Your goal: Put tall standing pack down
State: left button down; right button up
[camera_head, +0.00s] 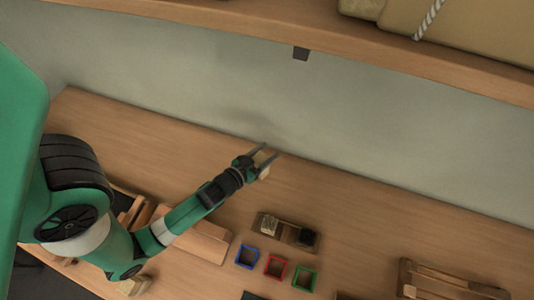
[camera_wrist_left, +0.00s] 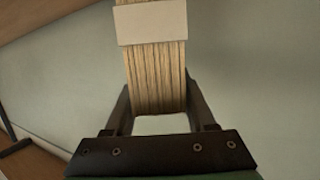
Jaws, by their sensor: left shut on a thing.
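The pack (camera_wrist_left: 155,70) is a bundle of straight, light tan bristles with a pale band (camera_wrist_left: 152,22) around it. My left gripper (camera_head: 265,162) is shut on the pack, which shows in the head view as a small tan block (camera_head: 264,172) between the fingers. In the left wrist view the gripper (camera_wrist_left: 160,105) has one dark finger on each side of the bundle. In the head view it is near the back wall, over the rear part of the table; I cannot tell whether the pack touches the table. My right gripper is not in view.
A wooden holder (camera_head: 286,230) with a dark item stands on the table (camera_head: 340,205). Blue (camera_head: 247,256), red (camera_head: 275,266) and green (camera_head: 304,278) square frames lie in front of it. A wooden rack (camera_head: 450,279) is at the right. A shelf (camera_head: 330,45) overhangs the back. The rear table strip is clear.

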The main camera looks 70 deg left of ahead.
pick_arm(q)
jog(key=f+b, duration=0.3)
jog(key=f, duration=0.1)
jog(key=shift+w+a, duration=0.2)
jog(key=shift+a, duration=0.05)
jog(key=shift+d, duration=0.1)
jog(key=shift+c, duration=1.1)
grip_release()
